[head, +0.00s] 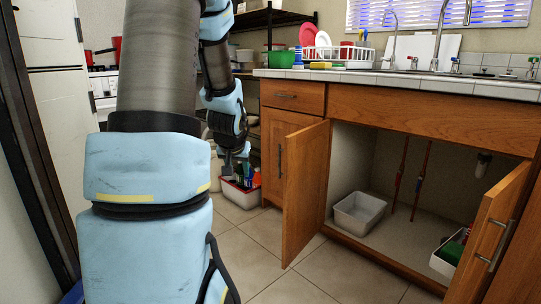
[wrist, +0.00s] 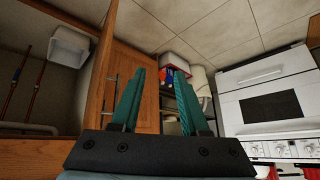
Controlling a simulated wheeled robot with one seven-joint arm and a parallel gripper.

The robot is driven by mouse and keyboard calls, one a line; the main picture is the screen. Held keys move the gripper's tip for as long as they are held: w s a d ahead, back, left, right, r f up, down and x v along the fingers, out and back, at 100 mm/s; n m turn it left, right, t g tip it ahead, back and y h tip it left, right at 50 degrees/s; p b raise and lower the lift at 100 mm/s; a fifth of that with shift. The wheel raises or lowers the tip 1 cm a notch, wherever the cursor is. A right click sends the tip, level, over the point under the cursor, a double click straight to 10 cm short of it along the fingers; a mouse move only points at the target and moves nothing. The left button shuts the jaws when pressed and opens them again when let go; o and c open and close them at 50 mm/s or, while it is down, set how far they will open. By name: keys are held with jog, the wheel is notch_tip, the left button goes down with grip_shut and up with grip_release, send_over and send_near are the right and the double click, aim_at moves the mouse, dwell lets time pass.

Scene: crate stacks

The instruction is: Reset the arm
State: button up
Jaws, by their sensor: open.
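My gripper (wrist: 158,105) shows in the wrist view with its two teal fingers spread apart and nothing between them. In the head view my blue and grey arm fills the left and centre, and the gripper end hangs low near a white and red crate (head: 239,194). That crate stands on the floor and holds several bottles and other items. It also shows beyond the fingers in the wrist view (wrist: 176,64). I cannot tell the exact gap between gripper and crate.
The sink cabinet stands open, its left door (head: 305,192) and right door (head: 487,232) swung out. Inside are a grey-white bin (head: 358,213) and a white crate (head: 441,264) with a green item. A white oven (wrist: 268,100) stands at right in the wrist view. The tiled floor (head: 345,275) is clear in front.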

jog(key=s+d+f+g, duration=0.1)
jog(key=s+g, duration=0.2)
jog(key=s, duration=0.8)
jog(key=s+d+f+g, duration=0.2)
jog(key=s+g, duration=0.1)
jog(key=s, duration=0.7)
notch_tip(320, 180, up, 32)
jog(key=p, duration=3.2)
jog(key=shift+s+a, duration=0.15)
jog(key=shift+s, duration=0.1)
jog(key=shift+o, duration=0.2)
